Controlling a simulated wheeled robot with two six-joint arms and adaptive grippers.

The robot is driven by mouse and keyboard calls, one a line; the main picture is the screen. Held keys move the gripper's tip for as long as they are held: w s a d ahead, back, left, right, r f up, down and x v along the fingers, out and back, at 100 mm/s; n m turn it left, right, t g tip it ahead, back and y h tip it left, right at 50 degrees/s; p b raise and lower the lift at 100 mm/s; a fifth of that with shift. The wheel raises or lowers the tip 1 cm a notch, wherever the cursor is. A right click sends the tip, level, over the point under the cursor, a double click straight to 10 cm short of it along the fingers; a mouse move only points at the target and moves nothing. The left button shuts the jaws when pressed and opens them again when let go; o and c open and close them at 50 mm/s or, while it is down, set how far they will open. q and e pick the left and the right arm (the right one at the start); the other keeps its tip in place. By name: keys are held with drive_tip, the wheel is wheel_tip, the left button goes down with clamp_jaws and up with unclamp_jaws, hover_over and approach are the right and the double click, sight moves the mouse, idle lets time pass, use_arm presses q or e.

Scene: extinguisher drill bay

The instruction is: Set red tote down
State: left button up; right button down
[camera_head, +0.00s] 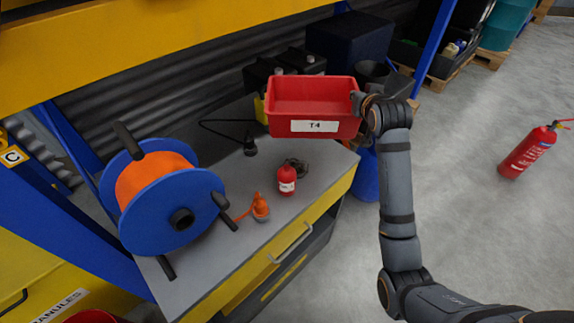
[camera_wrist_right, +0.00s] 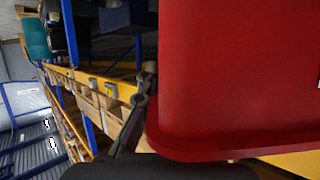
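The red tote (camera_head: 313,127) with a white T4 label is at the far right end of the grey bench, upright and roughly level. It appears raised, but I cannot tell how much gap is under it. My right gripper (camera_head: 360,102) is at the tote's right rim and appears shut on its wall. In the right wrist view, the tote's red wall (camera_wrist_right: 235,75) fills the right side. One dark finger of my right gripper (camera_wrist_right: 146,92) lies along the tote's edge; the other finger is hidden. My left gripper is not in view.
The grey bench (camera_head: 320,170) holds a blue reel with orange hose (camera_head: 160,205), an orange-topped item (camera_head: 260,208), a small red extinguisher (camera_head: 287,181) and a black item (camera_head: 250,146). A larger extinguisher (camera_head: 528,152) is at right. Bare benchtop shows at front right.

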drive_tip(key=shift+f, duration=0.1)
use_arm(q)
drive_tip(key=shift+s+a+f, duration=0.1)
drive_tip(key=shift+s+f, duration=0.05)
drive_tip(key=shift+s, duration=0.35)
use_arm(e)
drive_tip(key=shift+f, duration=8.75)
drive_tip(key=shift+f, duration=0.15)
drive_tip(key=c, duration=1.5)
unclamp_jaws()
